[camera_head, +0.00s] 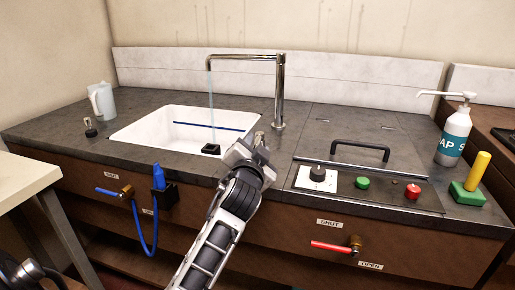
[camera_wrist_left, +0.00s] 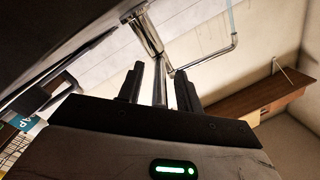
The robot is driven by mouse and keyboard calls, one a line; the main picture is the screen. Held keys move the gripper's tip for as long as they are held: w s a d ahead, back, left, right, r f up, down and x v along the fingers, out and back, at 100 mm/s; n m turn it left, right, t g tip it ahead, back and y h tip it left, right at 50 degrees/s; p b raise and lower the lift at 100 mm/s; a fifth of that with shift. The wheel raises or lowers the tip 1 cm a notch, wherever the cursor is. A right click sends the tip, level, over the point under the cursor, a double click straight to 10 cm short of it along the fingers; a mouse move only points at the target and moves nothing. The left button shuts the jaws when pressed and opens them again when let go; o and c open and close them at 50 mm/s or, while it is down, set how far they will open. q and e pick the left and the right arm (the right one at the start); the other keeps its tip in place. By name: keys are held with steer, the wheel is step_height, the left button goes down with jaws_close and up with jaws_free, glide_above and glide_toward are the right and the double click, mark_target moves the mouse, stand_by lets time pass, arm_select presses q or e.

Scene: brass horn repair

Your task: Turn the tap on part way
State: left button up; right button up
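The tap (camera_head: 279,95) is a tall chrome pipe with a long spout reaching left over the white sink (camera_head: 150,128). A thin bluish stream of water (camera_head: 210,95) falls from the spout end into the sink. My left gripper (camera_head: 256,138) is at the sink's right edge, just left of the tap's base. In the left wrist view, the two dark fingers (camera_wrist_left: 159,88) stand apart. A slim metal rod (camera_wrist_left: 159,78) shows between them, apparently the tap's lever; contact cannot be told. The tap (camera_wrist_left: 148,32) rises beyond them.
A black-handled panel (camera_head: 360,150) with a knob and coloured buttons lies right of my arm. A soap bottle (camera_head: 455,135) and a green block with a yellow handle (camera_head: 470,190) stand farther right. A pale jug (camera_head: 102,101) is behind the sink's left side.

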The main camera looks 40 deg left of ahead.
arm_select(q)
steer(key=shift+s+d+f, duration=0.1)
steer(key=shift+s, duration=0.05)
steer(key=b+v, duration=0.1)
steer(key=v, duration=1.4)
steer(key=shift+s, duration=0.3)
arm_select(e)
steer(key=shift+a+f, duration=0.1)
steer(key=shift+f, duration=0.35)
arm_select(q)
steer(key=shift+d, duration=0.2)
arm_select(e)
steer(key=shift+r, duration=0.15)
